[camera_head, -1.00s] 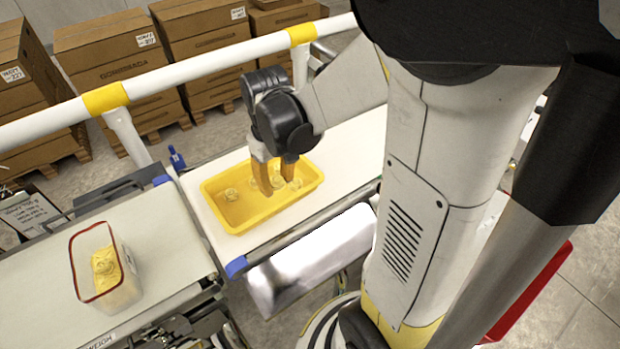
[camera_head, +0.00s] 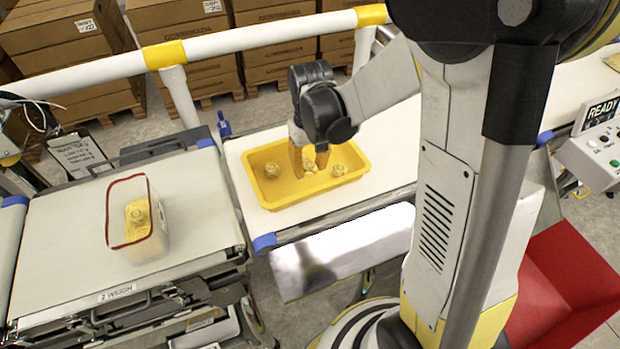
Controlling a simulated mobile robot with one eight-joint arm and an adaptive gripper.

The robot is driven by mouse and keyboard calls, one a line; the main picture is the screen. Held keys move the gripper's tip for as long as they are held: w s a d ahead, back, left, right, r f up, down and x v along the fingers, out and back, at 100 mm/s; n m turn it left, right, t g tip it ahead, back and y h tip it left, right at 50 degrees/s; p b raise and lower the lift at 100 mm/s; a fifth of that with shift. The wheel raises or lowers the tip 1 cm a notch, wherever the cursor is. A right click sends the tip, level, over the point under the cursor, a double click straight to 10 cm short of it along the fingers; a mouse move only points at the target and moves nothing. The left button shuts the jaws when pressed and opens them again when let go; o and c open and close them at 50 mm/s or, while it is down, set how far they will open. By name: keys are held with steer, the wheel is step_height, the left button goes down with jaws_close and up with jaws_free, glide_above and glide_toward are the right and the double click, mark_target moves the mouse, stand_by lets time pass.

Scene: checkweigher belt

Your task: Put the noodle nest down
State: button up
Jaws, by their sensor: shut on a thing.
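My gripper (camera_head: 309,163) points down into the yellow tray (camera_head: 262,203), its orange fingers on either side of a pale noodle nest (camera_head: 310,168). It is shut on this nest, low over the tray floor; I cannot tell whether the nest touches the floor. A clear tub with a red rim (camera_head: 128,246) stands on the left belt with yellow noodle nests (camera_head: 138,216) inside.
The tray stands on a white belt (camera_head: 385,150); the weighing belt (camera_head: 60,250) lies left of it. A white and yellow rail (camera_head: 250,42) runs behind. A control box reading READY (camera_head: 597,140) is at right, a red bin (camera_head: 560,285) below it. Stacked cartons (camera_head: 190,60) stand behind.

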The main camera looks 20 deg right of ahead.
mark_target(310, 181)
steer(key=shift+f+b, duration=0.9)
steer(key=shift+f, duration=1)
steer(key=shift+f, duration=0.1)
steer(key=shift+f, duration=0.15)
steer(key=o, duration=0.8)
steer(key=shift+o, duration=0.2)
